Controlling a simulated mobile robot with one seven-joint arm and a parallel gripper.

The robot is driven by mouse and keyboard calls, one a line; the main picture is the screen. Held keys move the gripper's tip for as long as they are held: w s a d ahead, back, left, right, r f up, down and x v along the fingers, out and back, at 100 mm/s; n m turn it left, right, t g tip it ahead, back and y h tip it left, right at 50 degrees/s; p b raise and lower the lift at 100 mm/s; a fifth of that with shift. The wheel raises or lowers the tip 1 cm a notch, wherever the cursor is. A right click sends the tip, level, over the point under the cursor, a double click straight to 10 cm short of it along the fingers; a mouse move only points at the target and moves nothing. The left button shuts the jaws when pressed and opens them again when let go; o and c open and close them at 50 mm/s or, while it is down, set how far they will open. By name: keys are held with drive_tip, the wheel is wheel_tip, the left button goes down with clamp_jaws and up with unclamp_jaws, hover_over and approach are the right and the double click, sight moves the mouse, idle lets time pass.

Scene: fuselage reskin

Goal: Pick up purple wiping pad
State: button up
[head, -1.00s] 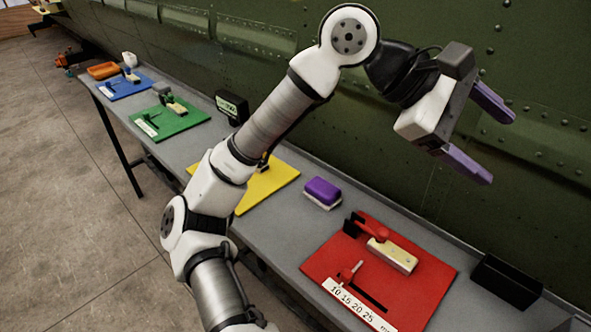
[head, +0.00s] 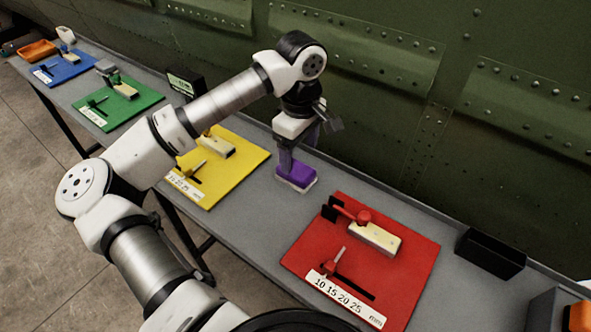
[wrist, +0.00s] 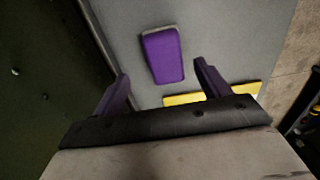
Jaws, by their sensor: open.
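The purple wiping pad (head: 298,175) has a purple top and a pale base. It lies on the grey bench between the yellow board and the red board. In the wrist view the purple wiping pad (wrist: 162,56) lies ahead of the fingertips, between their lines. My gripper (head: 300,153) points down just above and behind the pad. Its purple fingers are open and empty in the wrist view (wrist: 161,70). In the head view one finger overlaps the pad's far left side, and I cannot tell whether it touches.
The grey bench (head: 262,218) runs along the green riveted fuselage (head: 390,90). The red board (head: 385,278) with a clamp and block is at right, the yellow board (head: 247,170) at left. A black bin (head: 490,254) stands farther right. Bare bench surrounds the pad.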

sight(296, 168)
drive_tip(key=shift+s+a+f+p, duration=0.15)
drive_tip(key=shift+f+p, duration=0.45)
drive_tip(key=shift+f, duration=0.85)
drive_tip(key=shift+a+f+p, duration=0.2)
drive_tip(key=shift+f+p, duration=0.35)
drive_tip(key=shift+f, duration=0.85)
drive_tip(key=c, duration=1)
